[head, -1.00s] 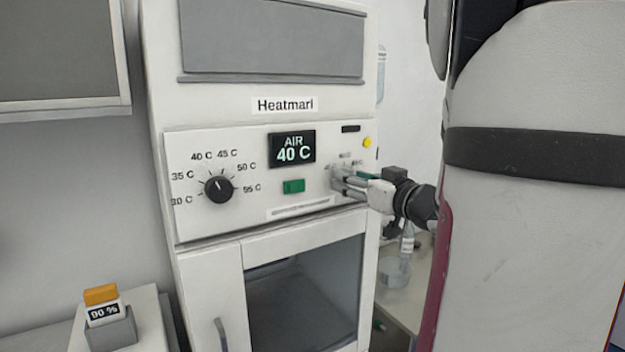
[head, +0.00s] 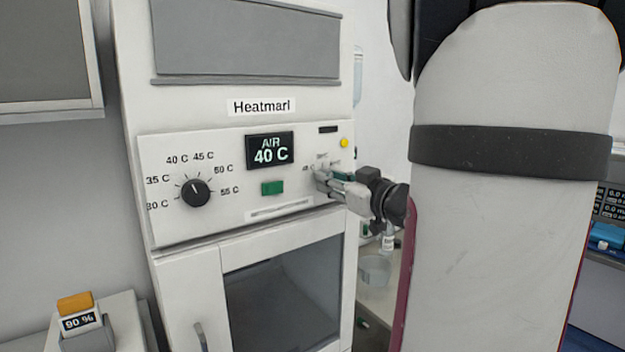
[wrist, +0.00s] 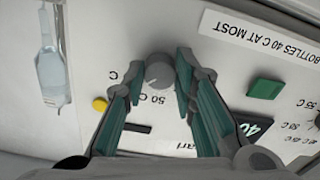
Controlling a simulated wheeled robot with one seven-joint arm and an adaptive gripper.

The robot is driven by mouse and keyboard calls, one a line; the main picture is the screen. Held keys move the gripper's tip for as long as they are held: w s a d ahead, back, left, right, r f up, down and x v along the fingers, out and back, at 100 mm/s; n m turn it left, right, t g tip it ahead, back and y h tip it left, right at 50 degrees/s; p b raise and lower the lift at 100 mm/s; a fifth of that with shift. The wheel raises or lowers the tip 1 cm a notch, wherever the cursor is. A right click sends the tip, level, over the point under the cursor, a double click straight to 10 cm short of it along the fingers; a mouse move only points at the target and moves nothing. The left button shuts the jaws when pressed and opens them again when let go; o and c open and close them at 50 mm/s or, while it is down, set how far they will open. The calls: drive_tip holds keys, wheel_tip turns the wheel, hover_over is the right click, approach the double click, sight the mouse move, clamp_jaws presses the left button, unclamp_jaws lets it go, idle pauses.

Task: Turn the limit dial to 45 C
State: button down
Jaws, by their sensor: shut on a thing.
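The limit dial is a small grey knob (wrist: 158,72) on the right side of the warming cabinet's white control panel (head: 225,222). In the wrist view, which is turned upside down, it sits between my fingertips, with "50 C" printed beside it. My gripper (head: 322,180) is shut on this dial; its green-padded fingers (wrist: 165,66) stand on either side. In the head view my fingers hide the dial and most of its scale, so its setting is unclear. The display (head: 270,151) reads "AIR 40 C".
A larger black dial (head: 195,193) with a 30–55 C scale is at the panel's left. A green button (head: 272,188) and yellow lamp (head: 344,142) are nearby. A label (wrist: 260,35) reads "BOTTLES 40 C AT MOST". A clear bag (wrist: 52,75) hangs beside the cabinet.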

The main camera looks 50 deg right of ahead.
drive_tip(key=n+b, duration=1)
drive_tip(key=n, duration=1.1)
idle(0.6)
drive_tip(key=c, duration=1.3)
unclamp_jaws()
drive_tip(key=shift+r, duration=0.1)
drive_tip(key=v, duration=1.2)
